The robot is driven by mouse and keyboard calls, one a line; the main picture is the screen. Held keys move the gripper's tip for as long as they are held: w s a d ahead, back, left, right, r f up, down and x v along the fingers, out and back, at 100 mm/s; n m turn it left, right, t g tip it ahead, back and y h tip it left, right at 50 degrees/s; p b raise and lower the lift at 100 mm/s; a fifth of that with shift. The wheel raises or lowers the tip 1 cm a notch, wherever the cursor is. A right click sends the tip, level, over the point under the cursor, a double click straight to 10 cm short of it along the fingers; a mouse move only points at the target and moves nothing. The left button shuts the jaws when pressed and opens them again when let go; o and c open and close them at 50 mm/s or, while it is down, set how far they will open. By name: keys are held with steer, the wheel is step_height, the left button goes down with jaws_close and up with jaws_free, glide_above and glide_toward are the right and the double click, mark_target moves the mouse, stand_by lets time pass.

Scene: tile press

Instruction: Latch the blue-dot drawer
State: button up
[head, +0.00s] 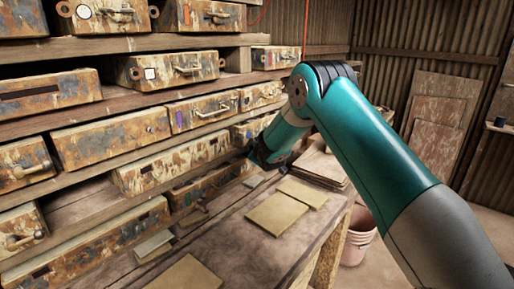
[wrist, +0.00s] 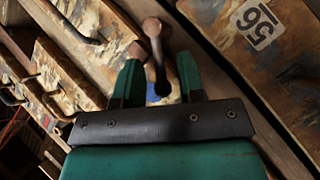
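In the wrist view, my gripper (wrist: 160,80) is open, with one green finger on each side of a dark lever handle (wrist: 155,50) with a rounded brown end. Gaps show between the handle and both fingers. A blue patch (wrist: 153,95) shows low between the fingers, on the weathered drawer front behind the handle; the palm partly hides it, so I cannot tell its full shape. In the head view, my gripper (head: 268,157) is small and dark at the drawer rack, and my arm hides the drawer front there. Whether that drawer is fully closed cannot be told.
Rusty drawers (head: 110,137) fill wooden shelves on the left. Tiles (head: 274,212) lie on the workbench (head: 245,250) below the rack. A pink bucket (head: 358,240) stands on the floor beyond the bench.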

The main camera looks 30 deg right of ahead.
steer(key=shift+s, duration=0.15)
steer(key=b+v, duration=0.6)
steer(key=v, duration=1.1)
step_height(320, 180, down, 11)
steer(key=d+m+t+b, duration=0.1)
steer(key=t+b, duration=0.5)
steer(key=b, duration=1.5)
steer(key=r+p+x, duration=0.1)
steer(key=p+x, duration=1.6)
steer(key=p, duration=1)
steer(key=shift+d+r+p, duration=0.15)
steer(key=shift+r+p, duration=0.05)
steer(key=shift+p, duration=0.15)
